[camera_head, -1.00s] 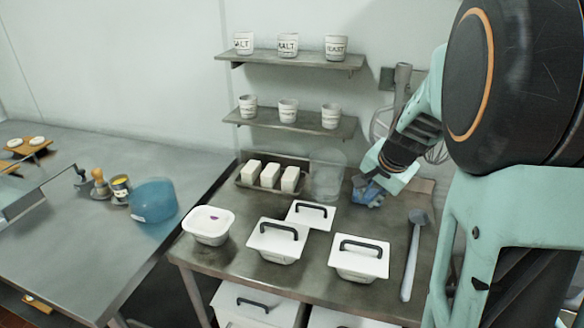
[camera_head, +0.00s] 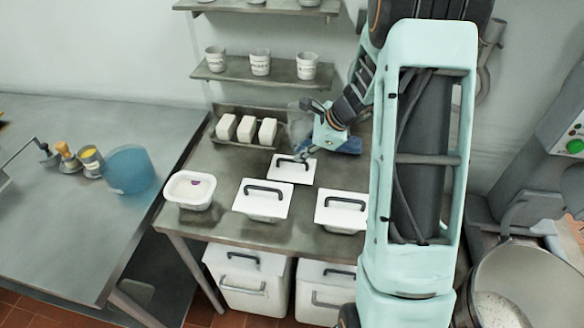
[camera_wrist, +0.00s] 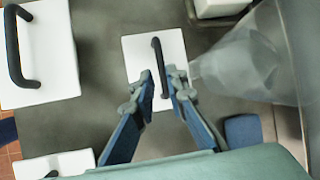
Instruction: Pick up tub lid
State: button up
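The tub lid (camera_head: 279,173) is a white square plate with a black bar handle, lying at the middle back of the metal table. It also shows in the wrist view (camera_wrist: 137,57), with its handle upright in the picture. My gripper (camera_wrist: 160,77) is open, with one blue-grey finger on each side of the handle's near part. I see a gap between the fingers and cannot tell if either touches the handle. In the head view my gripper (camera_head: 303,153) is over the lid's back edge.
Two lidded white tubs (camera_head: 262,205) (camera_head: 340,216) stand in front of the lid. A white container (camera_head: 189,194) is at the left. A clear vessel (camera_wrist: 250,62) stands close to my gripper. White blocks on a tray (camera_head: 247,143) and shelves (camera_head: 225,75) are behind.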

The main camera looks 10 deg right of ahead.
aim_at(292, 165)
jog(key=shift+p+x, duration=0.3)
jog(key=shift+x, duration=2.3)
jog(key=shift+d, duration=0.1)
jog(key=shift+c, duration=0.4)
grip_shut()
jog(key=shift+r, duration=0.2)
